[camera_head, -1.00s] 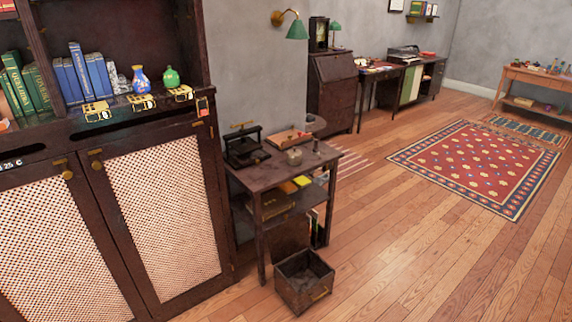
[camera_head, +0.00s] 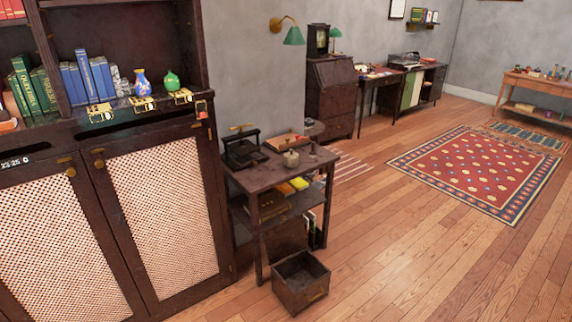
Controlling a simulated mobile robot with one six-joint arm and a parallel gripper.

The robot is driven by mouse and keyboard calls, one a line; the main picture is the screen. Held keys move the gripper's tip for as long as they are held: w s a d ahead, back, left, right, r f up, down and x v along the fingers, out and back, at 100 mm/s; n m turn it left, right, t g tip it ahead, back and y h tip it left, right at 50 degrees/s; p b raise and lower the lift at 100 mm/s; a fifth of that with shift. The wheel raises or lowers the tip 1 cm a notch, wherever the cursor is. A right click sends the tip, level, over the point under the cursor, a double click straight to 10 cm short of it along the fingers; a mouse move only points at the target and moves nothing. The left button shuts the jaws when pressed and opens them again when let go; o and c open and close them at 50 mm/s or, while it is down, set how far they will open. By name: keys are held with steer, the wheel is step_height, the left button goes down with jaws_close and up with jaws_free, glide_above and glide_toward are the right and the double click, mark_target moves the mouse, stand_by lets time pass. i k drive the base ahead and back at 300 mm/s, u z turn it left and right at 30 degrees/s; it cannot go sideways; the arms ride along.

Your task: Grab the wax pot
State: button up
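A small pale round pot (camera_head: 291,159), which looks like the wax pot, stands on top of a dark side table (camera_head: 257,179) near the middle of the view. It is small at this distance, so its details are hard to tell. My gripper is not in view, and nothing is seen touching the pot.
On the table are a black press (camera_head: 243,150) and a wooden tray (camera_head: 286,141). An open crate (camera_head: 300,281) stands on the floor in front. A tall cabinet (camera_head: 160,215) stands close at left. The wooden floor (camera_head: 400,250) at right is clear, with a red rug (camera_head: 475,172) farther back.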

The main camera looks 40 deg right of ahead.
mark_target(288, 163)
steer(key=z, duration=0.1)
steer(key=i, duration=0.95)
steer(key=u, duration=0.05)
